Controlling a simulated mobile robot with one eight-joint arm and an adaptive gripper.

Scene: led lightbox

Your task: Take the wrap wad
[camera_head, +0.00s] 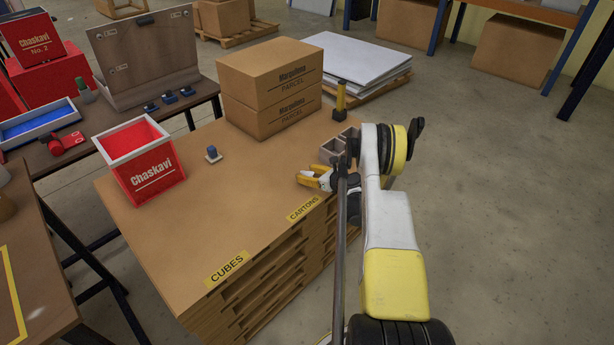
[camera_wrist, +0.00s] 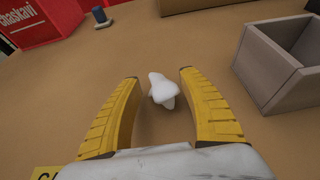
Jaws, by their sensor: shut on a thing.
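The wrap wad (camera_wrist: 162,90) is a small crumpled white lump. In the wrist view it lies between the tips of my two yellow fingers, close over the brown table top. My gripper (camera_wrist: 160,82) is shut on it, though its exact contact with the fingers is hard to make out. In the head view my gripper (camera_head: 312,178) is low at the table's right edge, near the CARTONS label, and the wad cannot be clearly made out there.
A red Chaskavi bin (camera_head: 150,175) and a small blue-topped piece (camera_head: 212,153) are on the left. The table's middle is clear.

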